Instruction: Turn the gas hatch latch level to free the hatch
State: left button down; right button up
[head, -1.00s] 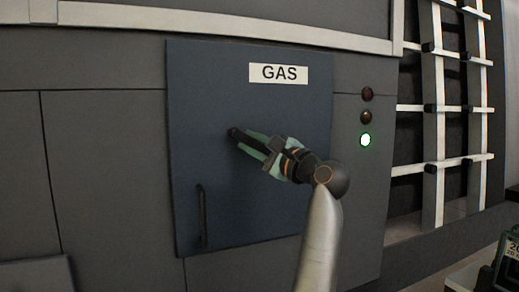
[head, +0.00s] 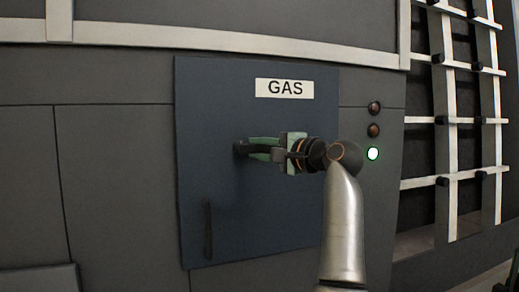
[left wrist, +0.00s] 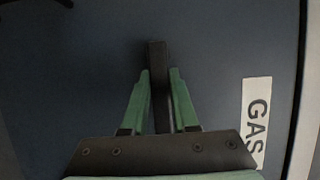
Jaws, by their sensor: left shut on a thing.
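The dark blue gas hatch (head: 235,100) is set in the grey wall and lies flat, with a white GAS label (head: 284,89) near its top right. The black latch (head: 239,148) shows at the hatch's middle left. My left gripper (head: 252,150) points left across the hatch with its green fingers about level. In the left wrist view my left gripper (left wrist: 160,78) has its fingers on both sides of the dark latch bar (left wrist: 157,60), which runs parallel to them. The bar looks about level on the hatch; the fingers hide part of it. My right gripper does not show.
A dark vertical handle (head: 208,230) is at the hatch's lower left. A pale metal rack (head: 445,130) stands at the far right.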

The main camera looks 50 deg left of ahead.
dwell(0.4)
pick_arm(q)
jog(key=c, duration=0.7)
grip_release()
jog(key=shift+d, duration=0.25)
jog(key=d, duration=1.2)
jog(key=shift+r+b, duration=0.1)
jog(key=shift+b, duration=0.2)
